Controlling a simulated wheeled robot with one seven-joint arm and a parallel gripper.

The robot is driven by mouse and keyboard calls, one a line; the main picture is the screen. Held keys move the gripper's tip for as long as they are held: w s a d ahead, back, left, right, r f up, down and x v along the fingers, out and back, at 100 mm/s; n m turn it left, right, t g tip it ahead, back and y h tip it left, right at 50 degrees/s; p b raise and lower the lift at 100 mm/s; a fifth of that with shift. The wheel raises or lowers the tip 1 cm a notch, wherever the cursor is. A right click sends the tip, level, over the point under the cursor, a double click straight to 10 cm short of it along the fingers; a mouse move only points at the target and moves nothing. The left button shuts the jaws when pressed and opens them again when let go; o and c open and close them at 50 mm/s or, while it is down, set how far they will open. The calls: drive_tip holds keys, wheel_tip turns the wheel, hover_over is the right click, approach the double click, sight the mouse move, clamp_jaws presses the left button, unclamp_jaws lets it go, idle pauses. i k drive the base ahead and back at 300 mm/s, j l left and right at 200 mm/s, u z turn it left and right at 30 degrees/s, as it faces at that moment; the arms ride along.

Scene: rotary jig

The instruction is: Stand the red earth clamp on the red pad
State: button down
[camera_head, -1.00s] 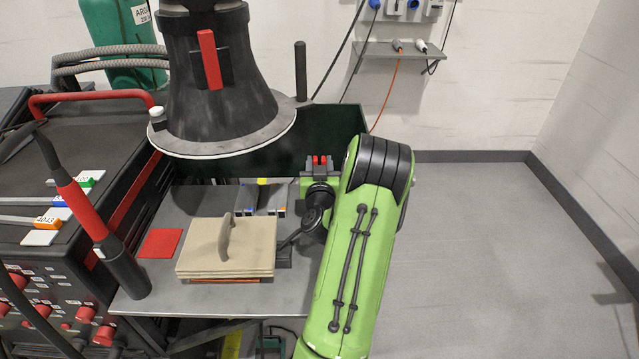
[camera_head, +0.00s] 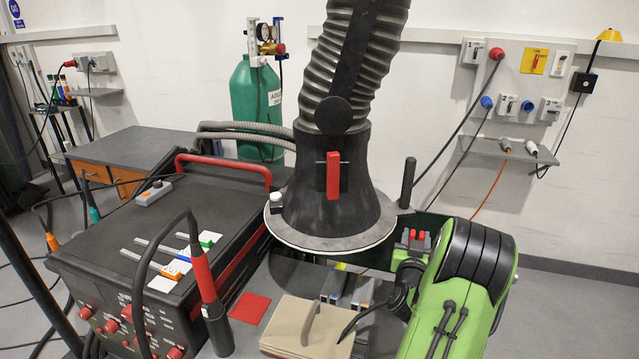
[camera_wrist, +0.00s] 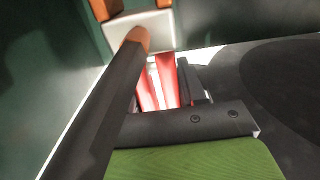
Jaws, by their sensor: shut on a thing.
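The red earth clamp (camera_head: 413,236) shows as two red pieces at the back right of the worktable, mostly hidden by my gripper and arm. In the wrist view the red clamp (camera_wrist: 160,82) sits between my dark fingers. My gripper (camera_head: 408,258) is shut on it; it also shows in the wrist view (camera_wrist: 165,70). The clamp's lower end is hidden. The flat square red pad (camera_head: 250,307) lies bare on the worktable, left of the beige slab stack and well left of my gripper.
A black fume hood (camera_head: 335,205) hangs between the clamp and the pad, above the table's back. The beige slab stack (camera_head: 285,337) with a handle stands in front. A red-and-black torch (camera_head: 205,280) stands just left of the pad, beside the black welder (camera_head: 140,240).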

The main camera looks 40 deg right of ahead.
sight(250, 306)
drive_tip(key=k+j, duration=0.1)
drive_tip(key=j, duration=0.25)
drive_tip(key=k+j, duration=0.15)
drive_tip(key=j, duration=0.15)
drive_tip(key=k+j, duration=0.1)
drive_tip(key=j, duration=0.25)
drive_tip(key=k+j, duration=0.1)
drive_tip(key=j, duration=0.25)
